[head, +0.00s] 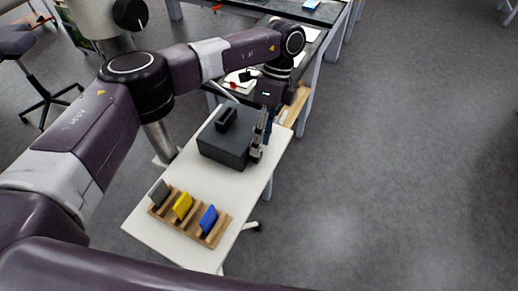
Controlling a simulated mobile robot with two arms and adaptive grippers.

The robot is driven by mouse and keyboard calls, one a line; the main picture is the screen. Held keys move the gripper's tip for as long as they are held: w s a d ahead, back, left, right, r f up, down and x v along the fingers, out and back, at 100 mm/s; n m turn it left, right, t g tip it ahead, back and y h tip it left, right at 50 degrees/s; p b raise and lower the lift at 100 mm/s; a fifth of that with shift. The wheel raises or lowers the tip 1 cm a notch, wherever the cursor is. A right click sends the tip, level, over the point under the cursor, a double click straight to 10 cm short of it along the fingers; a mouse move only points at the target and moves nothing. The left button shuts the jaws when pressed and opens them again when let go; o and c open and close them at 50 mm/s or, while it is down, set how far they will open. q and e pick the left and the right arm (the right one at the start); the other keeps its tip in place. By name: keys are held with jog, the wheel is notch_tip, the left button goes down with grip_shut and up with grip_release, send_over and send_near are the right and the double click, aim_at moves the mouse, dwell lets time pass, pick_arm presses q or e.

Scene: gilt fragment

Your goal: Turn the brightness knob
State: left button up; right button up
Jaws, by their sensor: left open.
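A dark grey box-shaped device (222,148) stands on a small white table (183,248), with a black raised part on top. My left gripper (257,156) points down at the right side of this device, close to it; I cannot tell whether it touches. Its fingers are open, and nothing shows between them. I cannot make out the brightness knob; it may be hidden by the gripper or too small to see. My right gripper is not in view.
A wooden rack (190,219) on the white table's near part holds a grey, a yellow and a blue piece. A dark workbench with items stands behind. A wheeled chair (45,95) is at the left. The floor (400,170) to the right is clear.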

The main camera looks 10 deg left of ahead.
pick_arm(q)
jog(key=v, duration=0.8)
jog(key=shift+r, duration=0.1)
